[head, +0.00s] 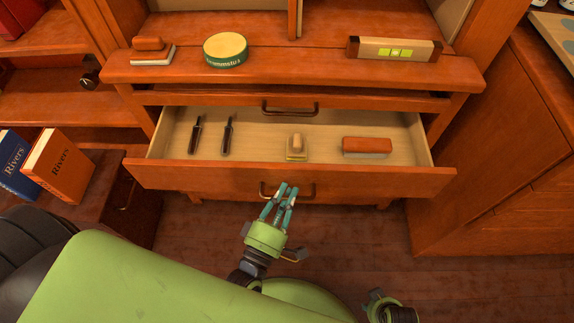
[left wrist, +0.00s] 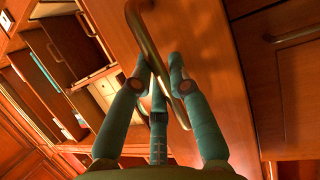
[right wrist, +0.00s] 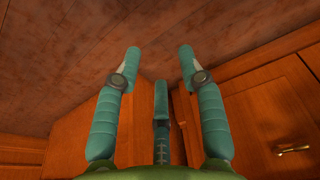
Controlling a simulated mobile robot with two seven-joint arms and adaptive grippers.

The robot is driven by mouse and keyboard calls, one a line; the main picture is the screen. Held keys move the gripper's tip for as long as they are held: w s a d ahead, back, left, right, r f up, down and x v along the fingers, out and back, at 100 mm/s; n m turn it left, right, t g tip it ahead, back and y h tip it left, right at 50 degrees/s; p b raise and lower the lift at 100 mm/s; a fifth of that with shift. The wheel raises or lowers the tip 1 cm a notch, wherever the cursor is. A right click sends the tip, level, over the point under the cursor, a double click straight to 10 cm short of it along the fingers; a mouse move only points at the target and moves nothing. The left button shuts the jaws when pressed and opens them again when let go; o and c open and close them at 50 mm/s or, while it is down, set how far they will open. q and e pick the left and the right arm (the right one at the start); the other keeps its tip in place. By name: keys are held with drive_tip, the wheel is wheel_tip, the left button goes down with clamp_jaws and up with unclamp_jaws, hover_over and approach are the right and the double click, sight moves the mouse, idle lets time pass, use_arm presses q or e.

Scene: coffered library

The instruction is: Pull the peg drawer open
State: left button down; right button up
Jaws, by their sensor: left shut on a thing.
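A wooden drawer (head: 180,178) stands pulled out from the cabinet, its inside in view from above. Its bronze bar handle (head: 308,191) is on the front face and also shows in the left wrist view (left wrist: 144,33). My left gripper (head: 285,188) is at this handle. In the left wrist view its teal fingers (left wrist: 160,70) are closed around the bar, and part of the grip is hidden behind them. My right gripper is low at the right in the head view (head: 376,294). In the right wrist view it is open and empty (right wrist: 160,52), above the floor.
The drawer holds two dark slim tools (head: 212,135), a small yellowish block (head: 297,148) and a red-brown block (head: 367,147). A shut drawer with a handle (head: 290,108) is above it. A round tin (head: 226,50) and a level (head: 394,50) stand on the ledge. Books (head: 62,163) are left.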

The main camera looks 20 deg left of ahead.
use_arm(q)
drive_tip(key=s+d, duration=0.2)
drive_tip(key=s, duration=0.6)
drive_tip(key=shift+d, duration=0.15)
use_arm(e)
drive_tip(key=shift+w+f, duration=0.2)
drive_tip(key=shift+f, duration=0.1)
use_arm(q)
drive_tip(key=c, duration=1.4)
unclamp_jaws()
drive_tip(key=v, duration=1.2)
drive_tip(key=shift+w, duration=0.1)
